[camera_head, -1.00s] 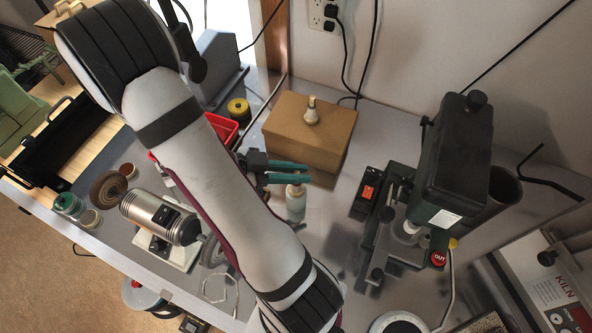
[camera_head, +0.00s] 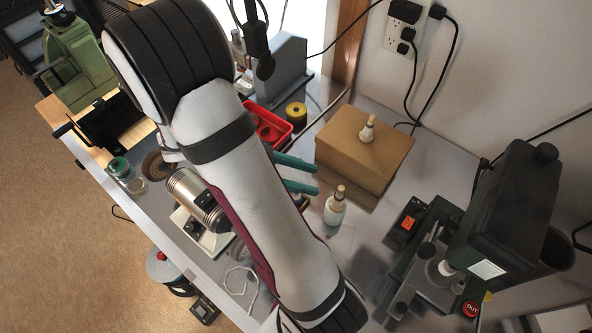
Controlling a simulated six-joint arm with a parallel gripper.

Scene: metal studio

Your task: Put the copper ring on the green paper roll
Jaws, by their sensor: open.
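My gripper (camera_head: 317,179) shows as two teal fingers sticking out to the right from behind my white and black arm. They are apart, with nothing visible between them. The fingertips are to the upper left of a small white bottle (camera_head: 335,212) and left of the cardboard box in the picture. My arm hides the gripper's body and part of the bench beneath. I cannot make out the copper ring or the green paper roll; they may be behind my arm or out of frame.
A cardboard box (camera_head: 352,160) bears a small bottle (camera_head: 367,130). A red tray (camera_head: 285,131) and a yellow spool (camera_head: 296,115) lie behind my gripper. A dark press (camera_head: 500,215) stands right, a grinder motor (camera_head: 190,195) left, and jars (camera_head: 121,172) near the left edge.

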